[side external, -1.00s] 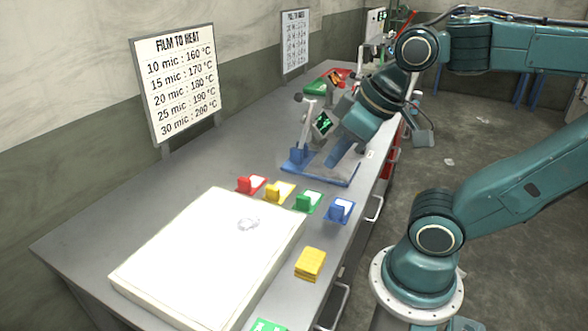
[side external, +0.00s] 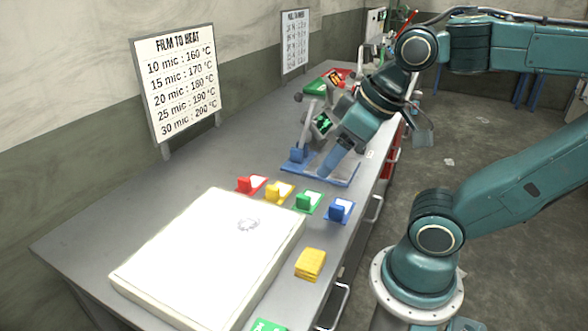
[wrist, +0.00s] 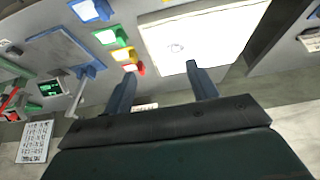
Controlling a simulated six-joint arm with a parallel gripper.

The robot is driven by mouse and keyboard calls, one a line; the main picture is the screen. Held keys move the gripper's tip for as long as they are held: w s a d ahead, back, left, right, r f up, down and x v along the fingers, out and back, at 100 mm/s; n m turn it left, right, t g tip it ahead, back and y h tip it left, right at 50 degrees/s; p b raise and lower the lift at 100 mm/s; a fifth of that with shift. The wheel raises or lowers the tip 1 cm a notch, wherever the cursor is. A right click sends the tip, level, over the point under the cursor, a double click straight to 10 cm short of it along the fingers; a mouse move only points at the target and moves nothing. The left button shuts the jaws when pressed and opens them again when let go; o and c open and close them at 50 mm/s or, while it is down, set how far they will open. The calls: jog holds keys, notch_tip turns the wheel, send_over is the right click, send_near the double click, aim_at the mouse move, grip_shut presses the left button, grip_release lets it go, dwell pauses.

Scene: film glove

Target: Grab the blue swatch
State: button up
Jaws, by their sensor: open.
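The blue swatch (side external: 341,210), a small blue-edged piece with a white face and an upright blue block, lies at the right end of a row of coloured swatches. It also shows at the top left of the wrist view (wrist: 89,10). My gripper (side external: 331,168) is open and empty, tilted down over the blue press plate, behind the swatch and apart from it. In the wrist view its two spread fingers (wrist: 163,84) have nothing between them.
Green (side external: 308,202), yellow (side external: 279,191) and red (side external: 251,184) swatches stand beside it. A large white lit panel (side external: 190,262) fills the bench front. A yellow stack (side external: 310,263) lies near the edge. The blue press plate (side external: 345,180) has a lever and display.

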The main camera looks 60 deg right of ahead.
jog(key=m+g+y, duration=0.1)
jog(key=m+g, duration=0.3)
jog(key=m, duration=0.6)
send_over(337, 206)
jog(key=w+a, duration=0.2)
jog(key=a, duration=0.1)
notch_tip(337, 206, down, 4)
jog(key=s+d+f+m+g+y, duration=0.1)
jog(key=s+d+f+m+y, duration=0.1)
jog(key=d+m, duration=0.6)
jog(key=shift+d+f+g+y, duration=0.2)
jog(key=shift+f+g+y, duration=0.1)
jog(key=shift+f+y, duration=0.55)
jog(key=shift+a+f, duration=0.1)
jog(key=shift+f, duration=0.05)
jog(key=shift+x, duration=4.15)
jog(key=shift+f, duration=0.15)
jog(key=shift+x, duration=2.45)
